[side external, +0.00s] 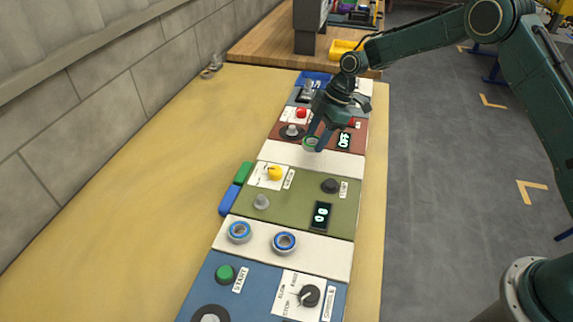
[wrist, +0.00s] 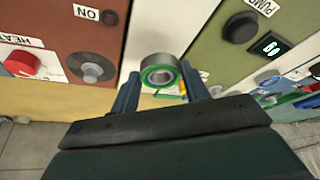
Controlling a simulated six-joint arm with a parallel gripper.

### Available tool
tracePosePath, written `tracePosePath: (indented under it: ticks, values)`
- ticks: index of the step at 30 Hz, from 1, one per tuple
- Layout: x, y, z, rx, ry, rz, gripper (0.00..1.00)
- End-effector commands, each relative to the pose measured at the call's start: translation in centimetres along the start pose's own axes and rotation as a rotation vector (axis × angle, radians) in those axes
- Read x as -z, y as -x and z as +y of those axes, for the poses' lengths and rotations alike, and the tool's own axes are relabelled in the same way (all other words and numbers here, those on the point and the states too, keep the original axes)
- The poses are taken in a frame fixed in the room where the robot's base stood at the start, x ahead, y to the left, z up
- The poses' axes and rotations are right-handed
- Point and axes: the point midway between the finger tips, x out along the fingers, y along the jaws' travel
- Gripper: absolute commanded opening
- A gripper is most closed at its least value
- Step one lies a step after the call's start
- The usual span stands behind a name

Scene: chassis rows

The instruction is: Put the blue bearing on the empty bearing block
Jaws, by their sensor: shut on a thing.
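My gripper (side external: 318,137) is shut on a bearing with a green ring (side external: 311,144). In the wrist view this green-ringed bearing (wrist: 162,74) sits between my two fingers (wrist: 160,88), its metal bore facing the camera. It is over or on the white strip (side external: 285,152) between the red and green panels; I cannot tell whether it touches. Two blue-ringed bearings, one on the left (side external: 239,232) and one on the right (side external: 284,243), sit on the nearer white strip (side external: 262,252). I cannot pick out an empty bearing block.
The red panel (side external: 275,129) has a red knob and a lit display. The green panel (side external: 296,222) has a yellow knob (side external: 275,173), a black knob (side external: 330,186) and a display (side external: 320,215). The blue panel (side external: 250,286) is nearest. The yellow tabletop (side external: 150,180) is clear on the left.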

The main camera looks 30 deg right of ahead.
Motion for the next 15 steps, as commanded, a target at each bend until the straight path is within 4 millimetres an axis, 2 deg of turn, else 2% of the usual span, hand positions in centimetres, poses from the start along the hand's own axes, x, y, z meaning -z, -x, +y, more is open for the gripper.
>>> tracePosePath:
  ticks: [8,15]
  values:
    - [-1.2,-2.9,-0.1,0.003,0.0,0.0,0.16]
    - [-1.4,-3.3,0.0,0.0,0.0,0.0,0.16]
